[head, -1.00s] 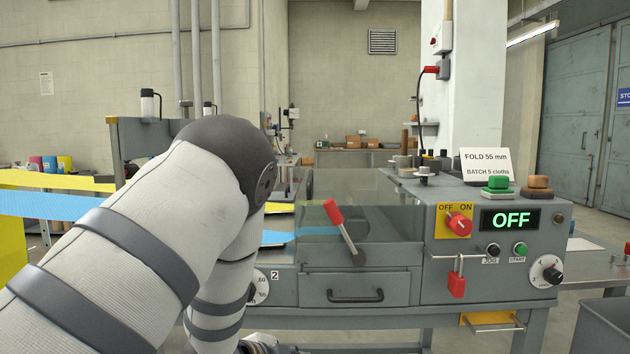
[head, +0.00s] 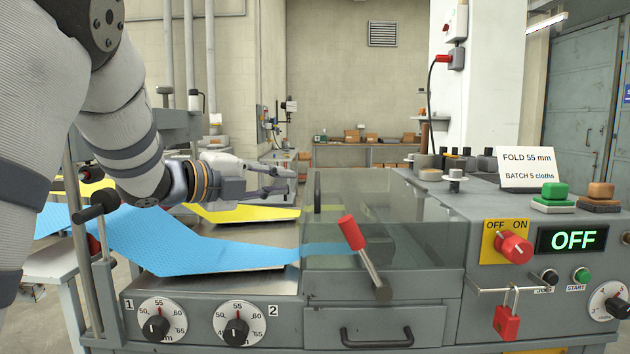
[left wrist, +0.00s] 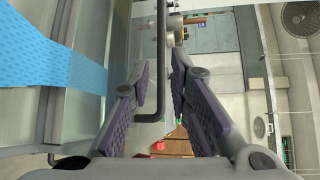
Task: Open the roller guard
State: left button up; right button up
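The roller guard (head: 390,205) is a clear box-like cover on the grey machine, lying closed over the roller section. A dark bar handle (head: 317,190) stands at its left end. My left gripper (head: 291,182) is just left of this handle in the head view, above the cloth bed, fingers pointing right. In the left wrist view, the open fingers (left wrist: 160,80) lie either side of the dark handle bar (left wrist: 161,45). The gap is open, and I cannot tell that either finger touches the bar. My right gripper is not in view.
A red-handled lever (head: 362,250) stands before the guard. The panel has a red switch (head: 514,248), an OFF display (head: 573,239) and a red padlock (head: 507,321). Blue cloth (head: 150,240) runs under the guard, with yellow cloth (head: 245,214) behind.

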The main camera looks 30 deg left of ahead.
aim_at(318, 178)
pick_arm(q)
jog(key=x, duration=1)
jog(key=shift+w+d, duration=0.2)
jog(key=shift+d, duration=0.15)
grip_shut()
